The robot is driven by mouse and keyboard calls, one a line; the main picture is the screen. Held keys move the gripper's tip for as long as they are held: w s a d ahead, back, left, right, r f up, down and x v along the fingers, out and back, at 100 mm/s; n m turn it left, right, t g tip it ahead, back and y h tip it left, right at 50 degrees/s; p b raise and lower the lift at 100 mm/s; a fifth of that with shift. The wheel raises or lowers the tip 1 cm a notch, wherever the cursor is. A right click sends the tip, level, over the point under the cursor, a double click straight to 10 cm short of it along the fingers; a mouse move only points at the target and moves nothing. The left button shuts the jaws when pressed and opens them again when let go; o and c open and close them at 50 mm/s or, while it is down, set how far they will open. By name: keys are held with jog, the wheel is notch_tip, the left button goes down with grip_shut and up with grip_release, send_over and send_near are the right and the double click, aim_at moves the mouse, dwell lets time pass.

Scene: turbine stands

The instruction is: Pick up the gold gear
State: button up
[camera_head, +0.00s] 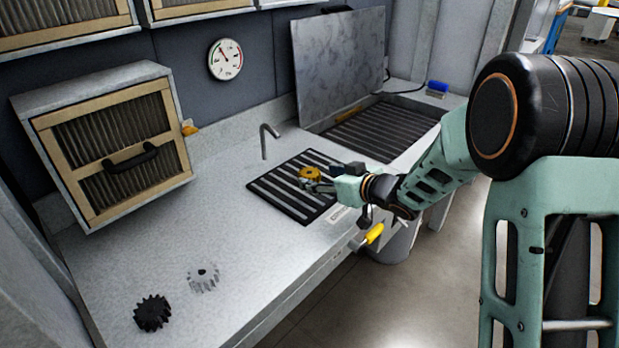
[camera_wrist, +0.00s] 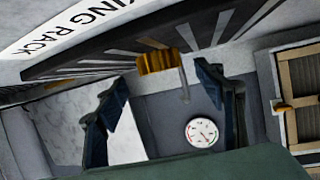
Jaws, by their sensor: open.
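The gold gear (camera_head: 309,173) sits on the black slatted rack (camera_head: 269,190) on the counter. My gripper (camera_head: 318,184) is low over the rack, right at the gear, and covers part of it in the head view. In the wrist view the gold gear (camera_wrist: 160,61) appears in the gap between the fingertips, at or just beyond them. My gripper (camera_wrist: 161,76) is open there, with one dark finger on each side and nothing held. I cannot tell whether a finger touches the gear.
A bent metal tap (camera_head: 266,140) rises behind the rack. A black gear (camera_head: 153,313) and a pale grey gear (camera_head: 203,278) lie at the counter's near left. A filter box (camera_head: 110,140) stands at the left, and a tilted metal panel (camera_head: 340,68) stands behind. The counter's middle is clear.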

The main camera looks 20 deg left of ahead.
aim_at(312, 174)
jog(key=x, duration=0.4)
jog(key=shift+r, duration=0.15)
grip_shut()
